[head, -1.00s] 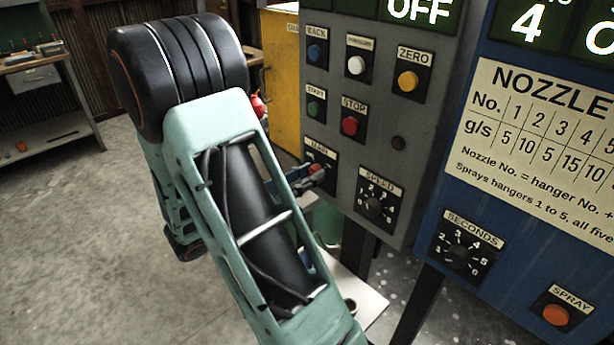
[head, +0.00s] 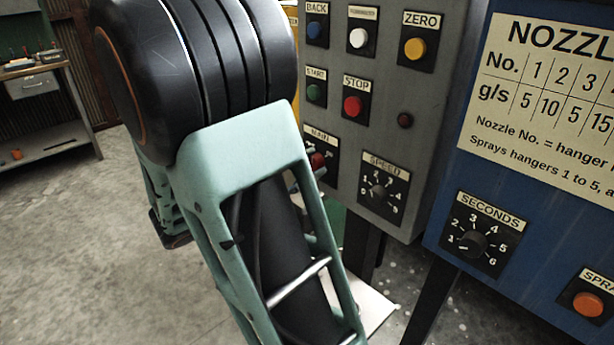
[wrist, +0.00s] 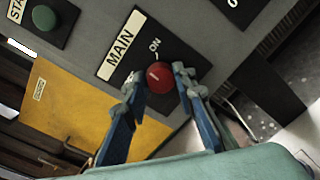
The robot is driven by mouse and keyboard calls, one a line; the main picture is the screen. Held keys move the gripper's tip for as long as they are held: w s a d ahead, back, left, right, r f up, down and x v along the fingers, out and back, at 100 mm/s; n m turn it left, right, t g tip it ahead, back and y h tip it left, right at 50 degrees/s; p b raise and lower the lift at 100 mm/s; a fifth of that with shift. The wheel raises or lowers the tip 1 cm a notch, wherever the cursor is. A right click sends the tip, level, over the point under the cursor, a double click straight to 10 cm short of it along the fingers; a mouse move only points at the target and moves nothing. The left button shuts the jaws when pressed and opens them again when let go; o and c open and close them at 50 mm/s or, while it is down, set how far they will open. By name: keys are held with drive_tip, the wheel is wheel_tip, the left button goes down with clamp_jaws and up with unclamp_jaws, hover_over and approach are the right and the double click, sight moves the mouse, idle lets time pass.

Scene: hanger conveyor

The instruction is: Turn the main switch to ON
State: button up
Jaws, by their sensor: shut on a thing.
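The main switch is a red round knob (wrist: 160,77) on a black plate labelled MAIN, with an ON mark beside it, in the wrist view. A short pale line shows on the knob; its exact setting is hard to tell. My gripper (wrist: 157,82) has one blue-grey finger on each side of the knob and is shut on it. In the head view the main switch (head: 317,160) is partly visible at the lower left of the grey panel, and my arm hides most of the gripper.
The grey panel (head: 340,118) also carries a green START button (head: 316,93), a red STOP button (head: 353,106) and a SPEED dial (head: 379,188). A blue panel (head: 560,160) with a SECONDS dial (head: 472,243) stands at right. Open floor lies at left.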

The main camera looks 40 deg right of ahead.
drive_tip(key=m+b, duration=0.1)
drive_tip(key=b, duration=0.1)
drive_tip(key=m+b, duration=0.4)
drive_tip(key=shift+f, duration=0.3)
drive_tip(key=m+b, duration=0.2)
drive_tip(key=shift+s+r+b, duration=0.1)
drive_tip(key=shift+r+b, duration=0.05)
drive_tip(key=shift+b, duration=0.25)
drive_tip(key=shift+r+m+t, duration=0.1)
drive_tip(key=shift+m+t, duration=0.2)
drive_tip(key=shift+m, duration=0.1)
drive_tip(key=o, duration=1.2)
drive_tip(key=shift+c, duration=0.2)
drive_tip(key=shift+a, duration=0.1)
drive_tip(key=a, duration=1.1)
drive_tip(key=shift+s+a+r, duration=0.3)
drive_tip(key=shift+s+a, duration=0.1)
drive_tip(key=shift+s, duration=0.05)
